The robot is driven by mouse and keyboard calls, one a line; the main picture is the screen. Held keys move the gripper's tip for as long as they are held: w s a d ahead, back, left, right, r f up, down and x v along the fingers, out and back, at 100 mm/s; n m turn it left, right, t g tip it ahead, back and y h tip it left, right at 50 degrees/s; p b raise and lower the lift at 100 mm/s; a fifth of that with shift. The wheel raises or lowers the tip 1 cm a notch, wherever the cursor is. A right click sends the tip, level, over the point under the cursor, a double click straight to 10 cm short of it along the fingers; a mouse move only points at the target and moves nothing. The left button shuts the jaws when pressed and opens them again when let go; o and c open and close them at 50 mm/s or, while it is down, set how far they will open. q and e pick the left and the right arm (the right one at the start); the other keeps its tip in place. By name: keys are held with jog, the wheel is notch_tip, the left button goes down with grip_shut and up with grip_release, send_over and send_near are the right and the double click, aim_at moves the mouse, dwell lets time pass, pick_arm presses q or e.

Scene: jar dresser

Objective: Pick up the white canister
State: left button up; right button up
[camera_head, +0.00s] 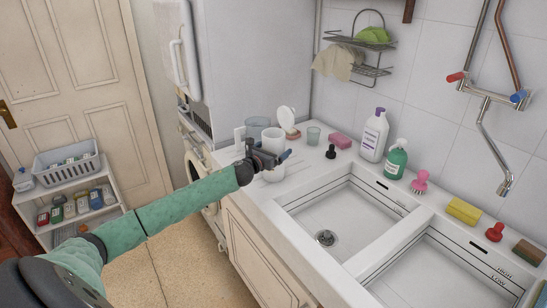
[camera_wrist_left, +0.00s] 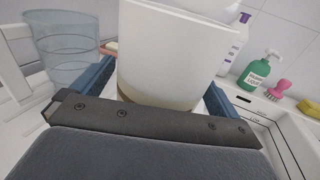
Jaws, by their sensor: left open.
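The white canister (camera_head: 271,137) stands on the counter at the left of the sinks, partly hidden behind my left gripper in the head view. In the left wrist view the canister (camera_wrist_left: 180,50) is large and upright, with a tan band near its bottom. My left gripper (camera_head: 276,158) is open, with its blue fingers on either side of the canister (camera_wrist_left: 155,90). I cannot tell whether the fingers touch it. My right gripper is not in view.
A clear tumbler (camera_wrist_left: 64,50) stands close left of the canister. The near sink (camera_head: 345,215) is empty.

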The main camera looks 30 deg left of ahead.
aim_at(279, 135)
pick_arm(q)
jog(key=c, duration=1.5)
jog(key=shift+w, duration=0.1)
jog(key=shift+c, duration=0.6)
jog(key=shift+r, duration=0.15)
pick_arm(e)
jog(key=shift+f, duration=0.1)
